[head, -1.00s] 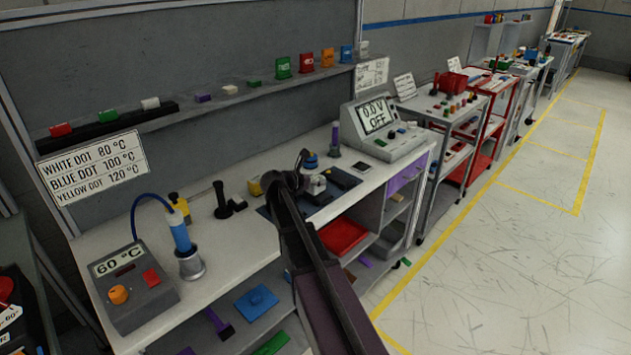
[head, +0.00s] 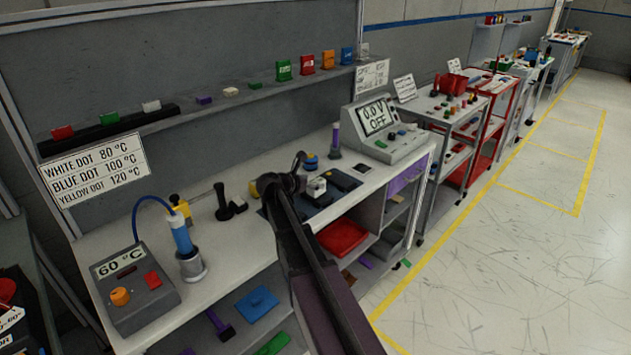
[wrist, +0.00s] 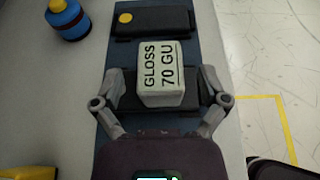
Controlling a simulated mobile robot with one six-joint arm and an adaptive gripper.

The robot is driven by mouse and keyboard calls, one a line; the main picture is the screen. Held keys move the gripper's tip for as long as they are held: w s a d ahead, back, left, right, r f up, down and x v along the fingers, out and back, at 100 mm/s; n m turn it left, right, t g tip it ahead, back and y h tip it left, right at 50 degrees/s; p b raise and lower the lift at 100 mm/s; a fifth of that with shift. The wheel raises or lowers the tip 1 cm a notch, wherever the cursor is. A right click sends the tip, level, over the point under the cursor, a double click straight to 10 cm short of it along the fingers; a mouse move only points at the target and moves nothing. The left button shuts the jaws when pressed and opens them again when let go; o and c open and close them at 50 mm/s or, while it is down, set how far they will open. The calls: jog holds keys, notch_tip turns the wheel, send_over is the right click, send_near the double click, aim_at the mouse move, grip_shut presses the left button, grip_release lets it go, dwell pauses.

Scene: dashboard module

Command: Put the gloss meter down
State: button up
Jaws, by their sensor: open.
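The gloss meter is a pale grey-white block marked "GLOSS 70 GU" (wrist: 161,75). In the wrist view it sits over a black panel (wrist: 128,92) on a dark blue mat (wrist: 203,50). My gripper (wrist: 162,77) is open, with one finger on each side of the block and a gap on both sides. In the head view the gloss meter (head: 317,187) shows beside my gripper (head: 304,180) on the bench, partly hidden by my arm.
A second black panel with a yellow dot (wrist: 152,22) lies beyond the meter. A blue bottle (wrist: 68,20) stands at left. A yellow object (wrist: 28,172) is at lower left. A voltage display unit (head: 388,128) and a heater box (head: 135,285) stand on the bench (head: 235,240).

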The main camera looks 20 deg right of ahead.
jog(key=p+v, duration=0.3)
jog(key=v, duration=0.7)
jog(key=shift+s+a+r+p, duration=0.15)
jog(key=shift+p, duration=0.15)
jog(key=shift+s+f+m+y, duration=0.3)
jog(key=shift+s+f+m, duration=0.1)
jog(key=shift+s+m, duration=0.15)
jog(key=s+a+f+m+g+y, duration=0.1)
jog(key=s+f+m, duration=0.1)
jog(key=s+m, duration=0.1)
jog(key=s+a+f+m+y, duration=0.1)
jog(key=s+f+m+y, duration=0.1)
jog(key=s+m, duration=0.1)
jog(key=s+a+f+m+g+y, duration=0.1)
jog(key=s+f+m+y, duration=0.1)
jog(key=s+f+m, duration=0.1)
jog(key=shift+s+a+f+m+g, duration=0.1)
jog(key=shift+s+a+m+g, duration=0.2)
jog(key=shift+s+m, duration=0.15)
jog(key=s+a+f+m+g+y, duration=0.2)
jog(key=s+a+m+y, duration=0.5)
jog(key=s+m, duration=0.4)
jog(key=shift+a+f, duration=0.75)
jog(key=shift+a, duration=0.15)
